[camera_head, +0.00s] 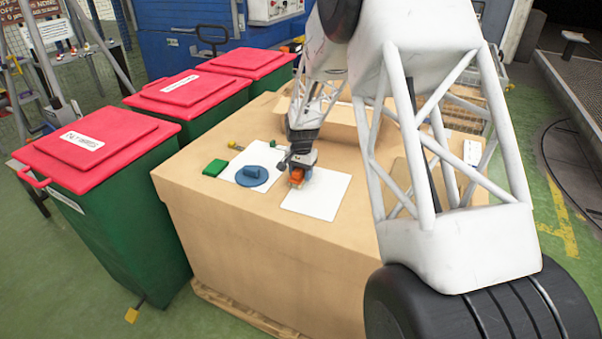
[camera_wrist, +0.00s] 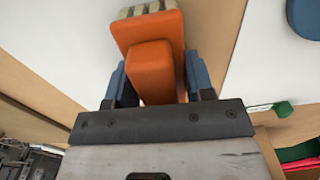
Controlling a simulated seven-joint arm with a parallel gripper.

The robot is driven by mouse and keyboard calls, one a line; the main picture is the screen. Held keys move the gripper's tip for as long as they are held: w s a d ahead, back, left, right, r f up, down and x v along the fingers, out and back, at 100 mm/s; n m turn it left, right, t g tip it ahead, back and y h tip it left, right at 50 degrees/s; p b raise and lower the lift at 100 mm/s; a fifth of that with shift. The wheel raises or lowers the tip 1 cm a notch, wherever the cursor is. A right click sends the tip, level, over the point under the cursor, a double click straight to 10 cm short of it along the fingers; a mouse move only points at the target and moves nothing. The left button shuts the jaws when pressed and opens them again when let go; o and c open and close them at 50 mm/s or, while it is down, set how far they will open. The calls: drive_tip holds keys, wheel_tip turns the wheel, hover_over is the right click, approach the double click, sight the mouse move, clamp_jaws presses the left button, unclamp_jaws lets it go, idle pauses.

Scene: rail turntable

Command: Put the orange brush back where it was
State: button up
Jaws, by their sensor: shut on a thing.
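The orange brush (camera_wrist: 151,72) is between the two fingers of my gripper (camera_wrist: 157,88) in the wrist view, which is shut on it. The left white sheet (camera_head: 237,164) carries a round blue thing with a raised block (camera_head: 252,175). Whether the brush touches the surface below, I cannot tell.
A flat green block (camera_head: 215,167) and a small yellow thing (camera_head: 232,144) lie left of the sheets. A small green thing (camera_head: 273,143) is behind them. An open cardboard box (camera_head: 341,128) stands behind my gripper. Red-lidded green bins (camera_head: 102,138) line the left side.

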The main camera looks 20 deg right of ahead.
drive_tip(key=o, duration=0.8)
drive_tip(key=shift+f, duration=0.1)
drive_tip(key=shift+o, duration=0.2)
wheel_tip(320, 180, up, 12)
drive_tip(key=shift+r, duration=0.15)
idle(0.6)
drive_tip(key=shift+s, duration=0.1)
